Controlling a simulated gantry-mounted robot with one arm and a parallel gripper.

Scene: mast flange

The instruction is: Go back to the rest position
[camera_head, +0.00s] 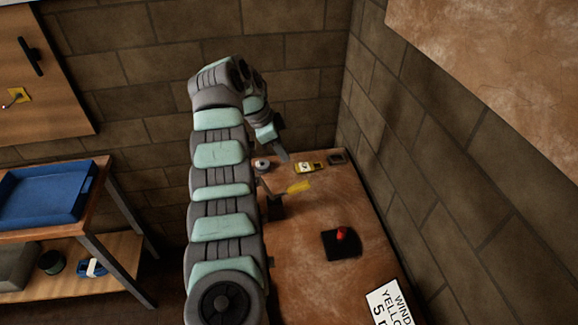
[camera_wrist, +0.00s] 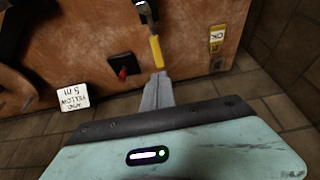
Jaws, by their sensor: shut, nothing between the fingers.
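My gripper (camera_head: 282,155) is at the end of my bent arm, above the far part of the brown tabletop (camera_head: 310,270). In the wrist view its grey fingers (camera_wrist: 157,88) are together with nothing between them. The fingertips appear close to a yellow piece (camera_wrist: 155,52) in that view; I cannot tell the gap. In the head view the yellow piece (camera_head: 299,186) lies apart from the fingers, beside a dark holder (camera_head: 277,208). My arm hides the left part of the tabletop.
A black square with a red knob (camera_head: 341,234) and a white sign (camera_head: 389,303) are on the tabletop. A yellow-labelled item (camera_head: 310,167) is near the back. Brick walls stand behind and right. A blue tray (camera_head: 45,195) is on a bench at left.

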